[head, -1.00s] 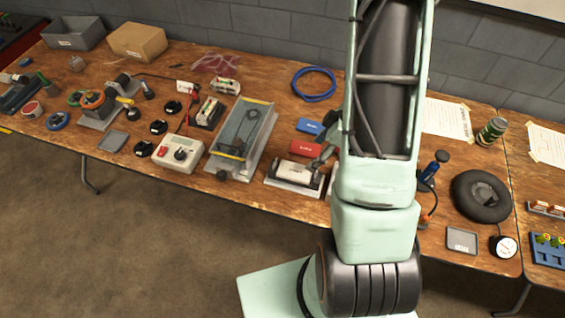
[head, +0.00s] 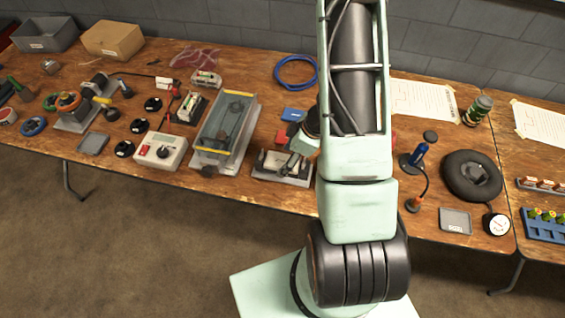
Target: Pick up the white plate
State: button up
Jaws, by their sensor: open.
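The white plate (head: 269,160) sits in a grey metal holder (head: 262,179) near the front edge of the wooden bench, left of my arm. Only its left part shows clearly; my gripper covers the right part. My gripper (head: 290,168) points down over the right part of the plate, with its fingers open. The picture is too small to tell whether the fingers touch the plate or stay just above it.
A grey slide unit with a clear cover (head: 226,130) stands left of the holder. Red (head: 284,137) and blue (head: 294,114) boxes lie behind it. A black wheel (head: 472,175) lies to the right.

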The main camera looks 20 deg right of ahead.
aim_at(286, 161)
jog(key=shift+c, duration=0.2)
jog(key=c, duration=1.3)
jog(key=shift+o, duration=0.2)
jog(key=shift+r, duration=0.1)
notch_tip(286, 161, up, 18)
jog(key=p, duration=0.5)
